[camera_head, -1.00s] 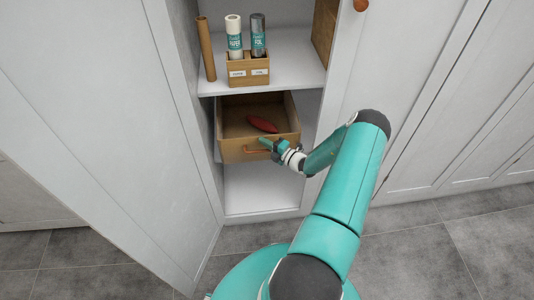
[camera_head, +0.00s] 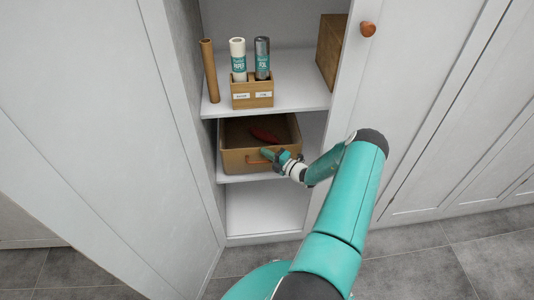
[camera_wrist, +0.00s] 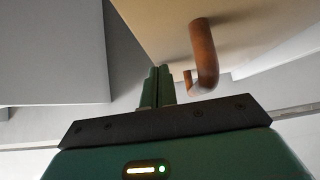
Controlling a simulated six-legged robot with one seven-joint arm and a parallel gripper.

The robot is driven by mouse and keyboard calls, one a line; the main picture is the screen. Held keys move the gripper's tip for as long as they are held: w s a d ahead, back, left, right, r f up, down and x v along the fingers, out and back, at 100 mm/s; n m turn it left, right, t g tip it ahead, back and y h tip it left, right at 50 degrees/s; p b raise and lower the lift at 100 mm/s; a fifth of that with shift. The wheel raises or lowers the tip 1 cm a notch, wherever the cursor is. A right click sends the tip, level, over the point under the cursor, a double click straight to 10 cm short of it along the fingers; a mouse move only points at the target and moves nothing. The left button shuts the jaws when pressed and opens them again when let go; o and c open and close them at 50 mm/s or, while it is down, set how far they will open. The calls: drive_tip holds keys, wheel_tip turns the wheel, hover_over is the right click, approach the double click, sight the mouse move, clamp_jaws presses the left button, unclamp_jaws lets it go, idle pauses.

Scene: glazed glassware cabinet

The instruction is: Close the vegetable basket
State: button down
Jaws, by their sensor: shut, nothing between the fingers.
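The vegetable basket (camera_head: 233,161) is a tan, open-topped drawer on the middle shelf of the open cabinet. A dark red, elongated vegetable (camera_head: 264,134) lies inside it. The basket has a brown handle on its front, which also shows large in the wrist view (camera_wrist: 204,55). My gripper (camera_head: 266,153) is at the basket's front, beside the handle. In the wrist view the green fingers (camera_wrist: 158,75) are together, to the left of the handle and close to the front panel. I cannot tell whether they touch the panel. Nothing is between the fingers.
Above the basket, a shelf holds a wooden box (camera_head: 252,95) with two upright rolls, a brown tube (camera_head: 209,70) and a wooden box (camera_head: 330,52) at right. The bottom shelf (camera_head: 262,210) is empty. The open cabinet door (camera_head: 110,130) stands at left.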

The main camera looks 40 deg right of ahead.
drive_tip(key=shift+w+d+r, duration=0.2)
drive_tip(key=shift+w+r, duration=0.1)
drive_tip(key=shift+w, duration=0.15)
drive_tip(key=s+a+r, duration=0.8)
drive_tip(key=s+r, duration=0.4)
drive_tip(key=shift+s+a+r, duration=0.15)
drive_tip(key=shift+s+r, duration=0.05)
drive_tip(key=shift+s, duration=0.05)
